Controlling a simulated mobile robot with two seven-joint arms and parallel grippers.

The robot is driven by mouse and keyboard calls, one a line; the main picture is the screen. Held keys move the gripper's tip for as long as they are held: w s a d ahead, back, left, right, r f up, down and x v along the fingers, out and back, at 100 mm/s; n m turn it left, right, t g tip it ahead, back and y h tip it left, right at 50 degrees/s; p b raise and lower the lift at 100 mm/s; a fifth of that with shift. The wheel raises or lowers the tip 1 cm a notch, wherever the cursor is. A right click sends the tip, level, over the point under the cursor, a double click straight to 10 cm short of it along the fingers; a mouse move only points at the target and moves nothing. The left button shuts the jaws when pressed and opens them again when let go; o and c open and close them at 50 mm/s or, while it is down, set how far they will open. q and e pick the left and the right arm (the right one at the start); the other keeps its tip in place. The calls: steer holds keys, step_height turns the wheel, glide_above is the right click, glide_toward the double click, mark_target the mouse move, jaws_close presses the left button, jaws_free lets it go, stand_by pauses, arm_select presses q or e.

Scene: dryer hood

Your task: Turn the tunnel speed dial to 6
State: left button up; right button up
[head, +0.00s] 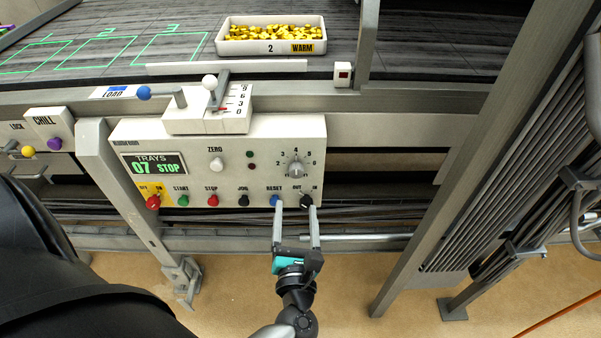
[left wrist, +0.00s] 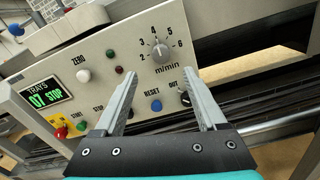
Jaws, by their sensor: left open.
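The tunnel speed dial (head: 296,170) is a round grey knob at the right end of the white control panel (head: 135,130). It also shows in the left wrist view (left wrist: 161,51), with a scale from 2 to 6 marked m/min. Its pointer appears to face up, near 4. My left gripper (head: 295,208) is open and empty, below the dial, its fingers apart and pointing toward the panel. In the left wrist view the fingertips (left wrist: 163,82) lie either side of and below the dial, and do not appear to touch it. My right gripper is not in view.
Close to the fingers are the blue RESET button (head: 275,200) and the black OUT/IN switch (head: 307,200). A lever box (head: 185,120) sits above the panel, and a display (head: 153,164) reads 07 STOP. A metal post (head: 420,220) stands right; a tray (head: 225,47) lies on the belt.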

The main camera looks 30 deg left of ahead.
mark_target(297, 174)
arm_select(q)
steer(key=x, duration=1.1)
steer(key=shift+w+d, duration=0.1)
steer(key=shift+c, duration=0.2)
jaws_close()
